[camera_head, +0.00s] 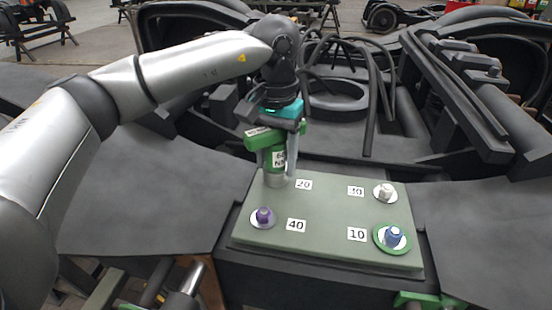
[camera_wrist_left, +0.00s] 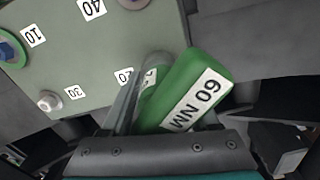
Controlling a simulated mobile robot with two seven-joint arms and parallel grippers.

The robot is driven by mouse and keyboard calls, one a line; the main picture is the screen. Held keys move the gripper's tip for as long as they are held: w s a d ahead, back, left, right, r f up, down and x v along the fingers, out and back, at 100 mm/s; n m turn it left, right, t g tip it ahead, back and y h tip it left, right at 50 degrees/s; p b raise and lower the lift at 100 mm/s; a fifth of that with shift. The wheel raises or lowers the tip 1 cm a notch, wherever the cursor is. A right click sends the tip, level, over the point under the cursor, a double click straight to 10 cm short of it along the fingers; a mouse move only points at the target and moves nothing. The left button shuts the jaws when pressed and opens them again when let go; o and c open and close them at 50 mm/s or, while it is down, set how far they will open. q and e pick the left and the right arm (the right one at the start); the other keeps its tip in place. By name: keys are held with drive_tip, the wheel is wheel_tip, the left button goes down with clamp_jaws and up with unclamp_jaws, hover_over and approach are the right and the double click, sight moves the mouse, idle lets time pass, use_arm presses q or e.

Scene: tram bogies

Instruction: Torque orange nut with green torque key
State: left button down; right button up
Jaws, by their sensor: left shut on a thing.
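The green torque key (camera_head: 258,138), marked 60 NM, stands about upright over the "20" corner of the grey-green plate (camera_head: 330,225). My left gripper (camera_head: 278,158) is shut on it. The key (camera_wrist_left: 183,95) also fills the middle of the left wrist view, between the fingers (camera_wrist_left: 160,100). The key's lower end is at the plate beside the "20" label (camera_head: 304,184). No orange nut shows; the key and fingers cover that spot, and I cannot tell whether the key sits on a nut. My right gripper is out of view.
The plate also carries a purple nut (camera_head: 263,215) by "40", a white nut (camera_head: 385,192) by "30" and a blue nut (camera_head: 393,236) by "10" with a green ring around it. Dark bogie frame parts and hoses (camera_head: 375,85) rise behind the plate.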

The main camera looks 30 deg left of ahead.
sight(276, 132)
use_arm(q)
drive_tip(key=shift+m, duration=0.4)
drive_tip(key=shift+m, duration=0.8)
drive_tip(key=shift+m+b, duration=0.35)
drive_tip(key=shift+m, duration=0.25)
drive_tip(key=shift+r+p, duration=2.2)
drive_tip(key=shift+r, duration=0.9)
drive_tip(key=shift+f, duration=0.1)
